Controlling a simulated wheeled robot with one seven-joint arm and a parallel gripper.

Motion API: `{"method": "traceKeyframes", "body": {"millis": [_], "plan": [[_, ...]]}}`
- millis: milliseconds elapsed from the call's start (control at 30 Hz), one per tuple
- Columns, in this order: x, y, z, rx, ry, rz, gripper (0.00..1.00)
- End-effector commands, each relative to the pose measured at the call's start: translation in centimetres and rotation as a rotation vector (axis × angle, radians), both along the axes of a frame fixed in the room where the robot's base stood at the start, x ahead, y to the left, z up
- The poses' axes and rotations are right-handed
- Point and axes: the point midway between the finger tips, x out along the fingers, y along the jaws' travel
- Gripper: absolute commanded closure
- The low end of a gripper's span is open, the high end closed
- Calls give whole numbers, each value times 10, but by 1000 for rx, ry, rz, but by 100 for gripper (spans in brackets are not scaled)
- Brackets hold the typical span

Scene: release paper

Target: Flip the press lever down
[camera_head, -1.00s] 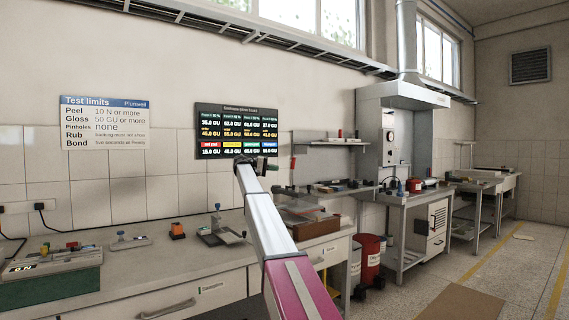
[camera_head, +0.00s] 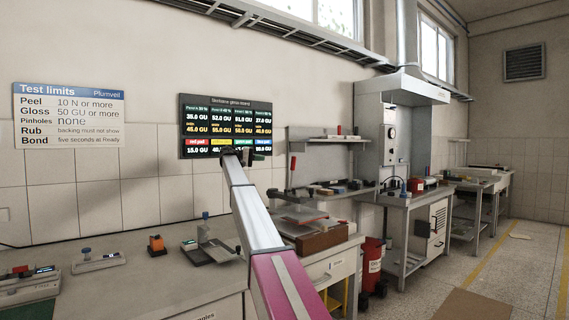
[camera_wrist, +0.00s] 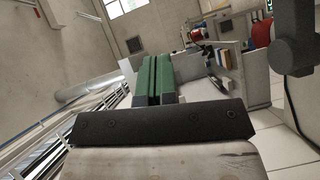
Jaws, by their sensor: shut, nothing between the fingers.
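The lever cannot be made out in the wrist view.
The bench (camera_head: 140,275) holds a small stand (camera_head: 208,245), an orange block (camera_head: 157,245) and a grey device (camera_head: 98,262). A dark screen (camera_head: 226,125) hangs on the wall. The floor beyond has free room.

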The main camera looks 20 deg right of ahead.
Motion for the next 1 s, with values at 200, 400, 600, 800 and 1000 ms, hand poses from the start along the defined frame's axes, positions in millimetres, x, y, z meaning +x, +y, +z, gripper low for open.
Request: {"method": "traceKeyframes", "body": {"millis": [200,400,600,800,1000], "plan": [[-1,-2,0,0,0,0,100],[-6,-23,-2,0,0,-2,100],[-15,-58,-6,0,0,-2,100],[-23,-94,-10,1,0,-2,100],[-46,-109,-15,0,0,0,100]]}}
